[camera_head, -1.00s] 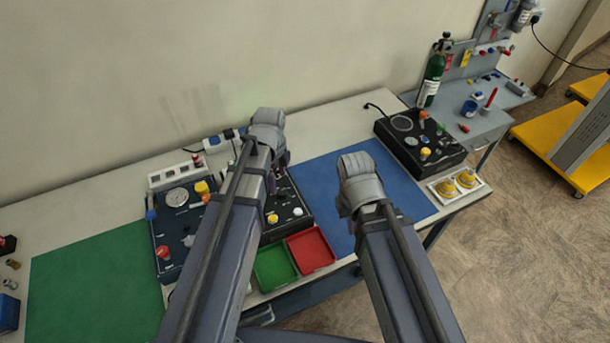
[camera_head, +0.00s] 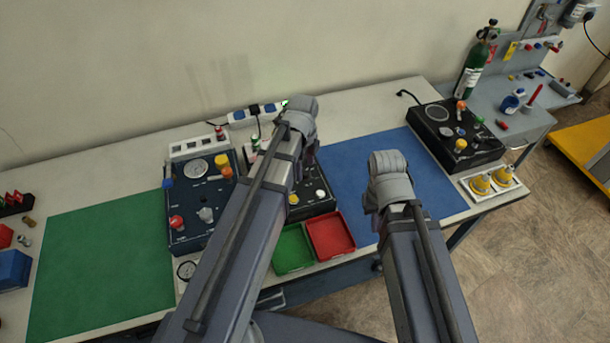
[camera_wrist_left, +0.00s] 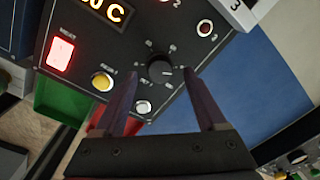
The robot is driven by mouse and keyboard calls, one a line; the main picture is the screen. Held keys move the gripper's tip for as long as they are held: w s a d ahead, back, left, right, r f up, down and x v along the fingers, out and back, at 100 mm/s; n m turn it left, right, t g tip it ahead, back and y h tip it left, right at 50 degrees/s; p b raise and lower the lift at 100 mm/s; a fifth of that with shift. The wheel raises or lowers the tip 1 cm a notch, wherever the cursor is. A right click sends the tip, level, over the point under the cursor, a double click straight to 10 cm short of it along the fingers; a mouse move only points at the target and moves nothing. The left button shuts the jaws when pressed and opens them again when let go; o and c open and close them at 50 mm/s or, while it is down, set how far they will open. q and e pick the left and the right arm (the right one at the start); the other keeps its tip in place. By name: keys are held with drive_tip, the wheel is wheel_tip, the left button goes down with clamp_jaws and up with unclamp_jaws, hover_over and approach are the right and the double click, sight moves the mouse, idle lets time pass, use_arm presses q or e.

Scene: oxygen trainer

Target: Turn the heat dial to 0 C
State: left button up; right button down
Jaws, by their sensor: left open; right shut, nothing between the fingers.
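The heat dial (camera_wrist_left: 160,68) is a black round knob with a pointer line on a dark panel (camera_wrist_left: 190,48). An amber display (camera_wrist_left: 103,12) on that panel ends in "0 C"; its top and left are cut off. My left gripper (camera_wrist_left: 160,77) is open, with its fingertips on either side of the dial's near edge; I cannot tell whether they touch it. In the head view my left arm covers much of this panel (camera_head: 318,207) and hides the dial. My right gripper (camera_head: 388,205) is above the blue mat, its fingers mostly hidden by the wrist.
Red (camera_head: 331,236) and green (camera_head: 291,250) trays lie in front of the panel. Another dark panel (camera_head: 190,225) with a gauge stands to its left. The blue mat (camera_head: 350,180) is mostly clear. A black box (camera_head: 470,150) and green bottle (camera_head: 474,70) stand at right.

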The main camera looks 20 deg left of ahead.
use_arm(q)
drive_tip(key=shift+f+b, duration=0.4)
drive_tip(key=shift+f, duration=0.4)
clamp_jaws()
